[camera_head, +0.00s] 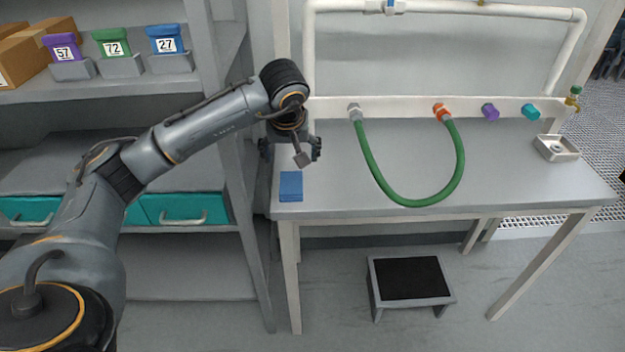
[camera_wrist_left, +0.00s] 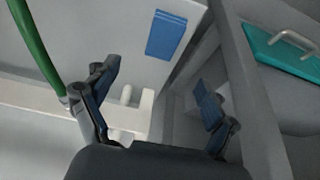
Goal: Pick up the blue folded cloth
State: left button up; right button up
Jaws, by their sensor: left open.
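The blue folded cloth (camera_head: 291,187) lies flat on the grey bench near its left front corner. In the left wrist view the cloth (camera_wrist_left: 167,35) is beyond the fingertips, near the bench edge. My left gripper (camera_head: 290,150) hangs above the bench, a little behind the cloth in the head view. Its two fingers are spread wide with nothing between them, as the left wrist view (camera_wrist_left: 160,85) also shows. The gripper is apart from the cloth. My right gripper is in neither view.
A green hose (camera_head: 410,200) loops over the bench (camera_head: 515,180) to the right of the cloth. A wall rail with coloured fittings and a white pipe (camera_head: 445,8) runs behind. Shelving (camera_head: 190,265) with teal drawers (camera_head: 185,208) stands left. A small dish (camera_head: 556,148) sits far right.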

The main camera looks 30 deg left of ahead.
pick_arm(q)
send_near(291, 184)
jog(key=p+x, duration=0.1)
jog(key=x, duration=0.2)
jog(key=shift+w+a+f, duration=0.1)
jog(key=shift+w, duration=0.2)
jog(key=shift+w+f+p, duration=0.1)
jog(key=shift+f+p, duration=0.2)
jog(key=shift+f, duration=0.2)
jog(key=x, duration=0.1)
jog(key=p+x, duration=0.1)
jog(key=x, duration=0.1)
jog(key=shift+f, duration=0.35)
jog(key=shift+a+f, duration=0.15)
jog(key=shift+f, duration=0.3)
jog(key=c, duration=1.1)
jog(key=shift+c, duration=0.2)
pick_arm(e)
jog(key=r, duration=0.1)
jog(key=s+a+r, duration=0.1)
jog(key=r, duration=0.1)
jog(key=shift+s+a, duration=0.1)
